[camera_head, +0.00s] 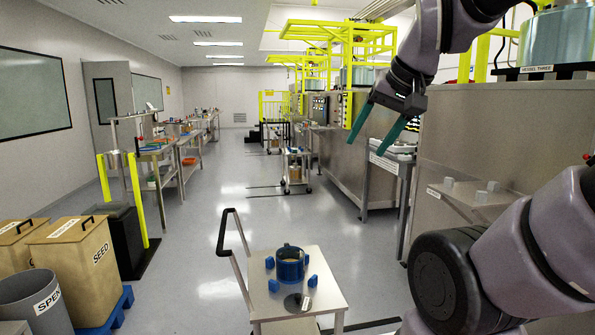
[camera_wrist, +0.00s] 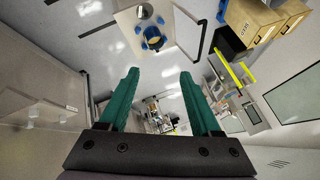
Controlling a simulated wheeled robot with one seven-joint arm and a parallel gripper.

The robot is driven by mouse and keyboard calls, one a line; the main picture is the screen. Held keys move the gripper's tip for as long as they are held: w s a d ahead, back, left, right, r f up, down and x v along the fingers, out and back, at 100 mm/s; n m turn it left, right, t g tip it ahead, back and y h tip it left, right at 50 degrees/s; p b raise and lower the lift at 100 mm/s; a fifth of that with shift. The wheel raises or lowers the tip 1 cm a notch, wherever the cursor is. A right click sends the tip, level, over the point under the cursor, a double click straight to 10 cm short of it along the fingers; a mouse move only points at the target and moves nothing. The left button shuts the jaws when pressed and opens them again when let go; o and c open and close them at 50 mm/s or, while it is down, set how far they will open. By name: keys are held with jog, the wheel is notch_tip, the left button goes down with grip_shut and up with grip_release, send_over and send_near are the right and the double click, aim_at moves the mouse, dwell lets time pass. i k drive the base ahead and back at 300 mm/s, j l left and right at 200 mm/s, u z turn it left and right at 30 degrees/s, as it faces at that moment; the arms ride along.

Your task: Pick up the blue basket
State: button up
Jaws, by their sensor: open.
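The blue basket (camera_head: 290,263) is a round, open-topped blue ring-like vessel. It stands upright on the top of a small white cart (camera_head: 328,292) at the lower middle of the head view. Several small blue blocks (camera_head: 314,281) sit around it, and a dark round disc lies in front. The basket also shows in the wrist view (camera_wrist: 153,37), near the top. My gripper (camera_head: 381,138) is open and empty, its green fingers hanging above and to the right of the cart, well apart from the basket. In the wrist view its fingertips (camera_wrist: 160,73) frame bare floor and distant benches.
The cart has a black push handle (camera_head: 228,233) on its left. Wooden SEED bins (camera_head: 75,255) and a grey drum (camera_head: 35,300) stand at left. Steel vessels and a side table (camera_head: 391,161) line the right. The aisle floor (camera_head: 217,200) between is mostly clear.

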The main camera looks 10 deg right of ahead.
aim_at(290, 259)
jog(key=u, duration=1.6)
jog(key=z, duration=1.6)
jog(key=i, duration=1.3)
